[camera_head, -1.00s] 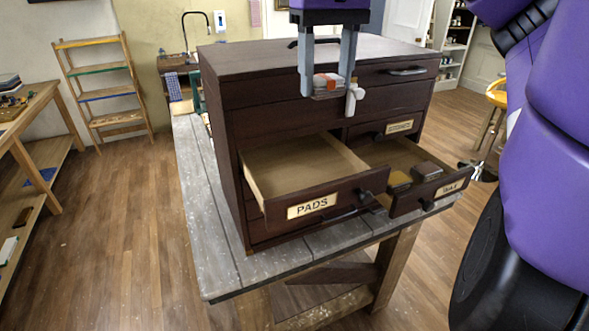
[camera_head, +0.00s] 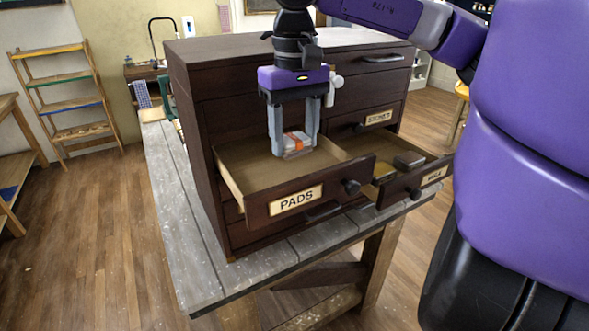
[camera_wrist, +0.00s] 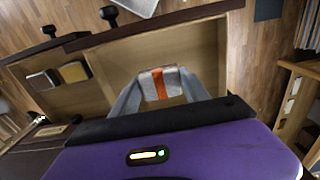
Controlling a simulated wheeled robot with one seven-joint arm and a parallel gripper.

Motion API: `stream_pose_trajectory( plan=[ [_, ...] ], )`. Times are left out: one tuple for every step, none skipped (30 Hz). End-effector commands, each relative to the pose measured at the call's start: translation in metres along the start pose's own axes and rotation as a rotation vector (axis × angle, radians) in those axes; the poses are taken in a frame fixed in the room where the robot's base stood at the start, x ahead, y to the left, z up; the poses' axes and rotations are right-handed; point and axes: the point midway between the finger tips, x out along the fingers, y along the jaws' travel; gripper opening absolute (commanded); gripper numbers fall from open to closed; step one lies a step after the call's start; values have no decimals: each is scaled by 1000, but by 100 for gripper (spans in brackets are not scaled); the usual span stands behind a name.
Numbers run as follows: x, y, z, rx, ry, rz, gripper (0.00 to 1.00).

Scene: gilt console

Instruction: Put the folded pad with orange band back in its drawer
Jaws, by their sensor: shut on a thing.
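The folded pad with orange band (camera_head: 294,143) is pale grey with an orange strip across it. My gripper (camera_head: 293,148) is shut on it, one finger on each side. The pad is over the open drawer labelled PADS (camera_head: 234,170); I cannot tell whether it touches the drawer floor. In the wrist view the pad (camera_wrist: 146,85) sits between the fingers, with the bare wooden drawer floor (camera_wrist: 195,55) around it. I see nothing else in this drawer.
A second open drawer (camera_head: 437,175) to the right holds a dark block (camera_head: 409,159) and a yellowish one. The dark wooden chest (camera_head: 190,130) stands on a grey plank bench (camera_head: 185,245). Closed drawers lie above the open ones.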

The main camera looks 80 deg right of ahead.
Motion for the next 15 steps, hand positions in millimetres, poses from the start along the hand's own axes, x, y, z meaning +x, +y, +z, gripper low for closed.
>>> stream_pose_trajectory(
  plan=[
    [4,0,0,0,0,0,21],
    [6,0,0,0,0,0,21],
    [11,0,0,0,0,0,21],
    [15,0,0,0,0,0,21],
    [20,0,0,0,0,0,21],
    [28,0,0,0,-1,0,21],
    [33,0,1,0,-1,0,21],
    [39,0,1,0,-2,0,21],
    [46,0,1,0,-2,0,21],
    [50,0,0,0,-1,-1,21],
    [54,0,0,1,0,-1,21],
    [56,0,0,1,0,0,21],
    [57,0,0,1,0,0,21],
    [58,0,0,1,0,0,21],
    [57,0,0,1,0,0,21]
  ],
)
